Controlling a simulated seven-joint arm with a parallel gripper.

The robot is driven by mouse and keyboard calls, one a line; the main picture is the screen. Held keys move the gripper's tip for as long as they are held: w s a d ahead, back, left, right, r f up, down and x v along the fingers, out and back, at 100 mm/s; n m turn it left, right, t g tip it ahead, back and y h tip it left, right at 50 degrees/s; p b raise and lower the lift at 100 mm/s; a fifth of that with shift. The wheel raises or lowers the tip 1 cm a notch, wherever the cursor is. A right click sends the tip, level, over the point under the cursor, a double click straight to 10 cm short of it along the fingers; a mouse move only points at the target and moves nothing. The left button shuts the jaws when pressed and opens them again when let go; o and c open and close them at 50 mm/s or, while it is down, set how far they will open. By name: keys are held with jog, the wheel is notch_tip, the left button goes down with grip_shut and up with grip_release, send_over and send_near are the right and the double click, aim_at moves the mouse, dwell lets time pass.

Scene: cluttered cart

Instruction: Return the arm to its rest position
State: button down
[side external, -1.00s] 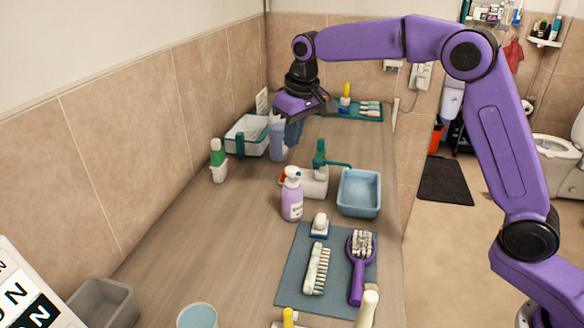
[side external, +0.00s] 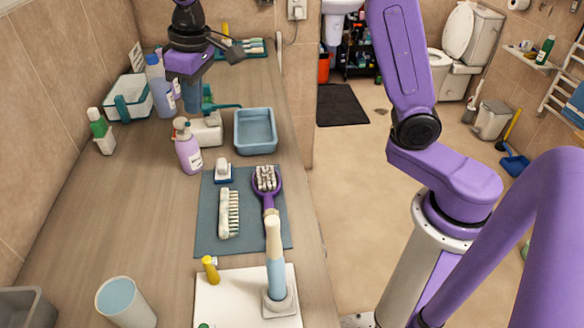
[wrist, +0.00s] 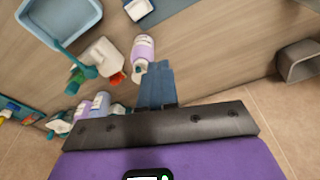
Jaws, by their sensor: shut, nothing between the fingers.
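My gripper (side external: 193,110) hangs above the far part of the counter with its fingers pointing down. Its two blue fingers (wrist: 157,82) are together in the wrist view, with nothing between them. In the side view they appear just right of a lilac bottle (side external: 165,98) and behind a white dispenser (side external: 208,130). A purple pump bottle (side external: 188,150) stands nearer the camera; in the wrist view it is close to the fingertips (wrist: 142,50). My upper arm is cut off by the top of the side view.
A blue tray (side external: 255,148) sits right of the dispenser. Brushes lie on a grey-blue mat (side external: 207,205). A tiled wall (side external: 50,95) bounds the left. The counter's left-middle is clear.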

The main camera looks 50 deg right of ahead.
jog(key=s+d+f+n, duration=0.2)
jog(key=s+d, duration=0.2)
jog(key=s, duration=0.6)
jog(key=s+d+f+n+g, duration=0.1)
jog(key=s+d, duration=0.4)
jog(key=s, duration=0.6)
jog(key=s+d+f+n, duration=0.4)
jog(key=s, duration=0.7)
jog(key=shift+d, duration=0.15)
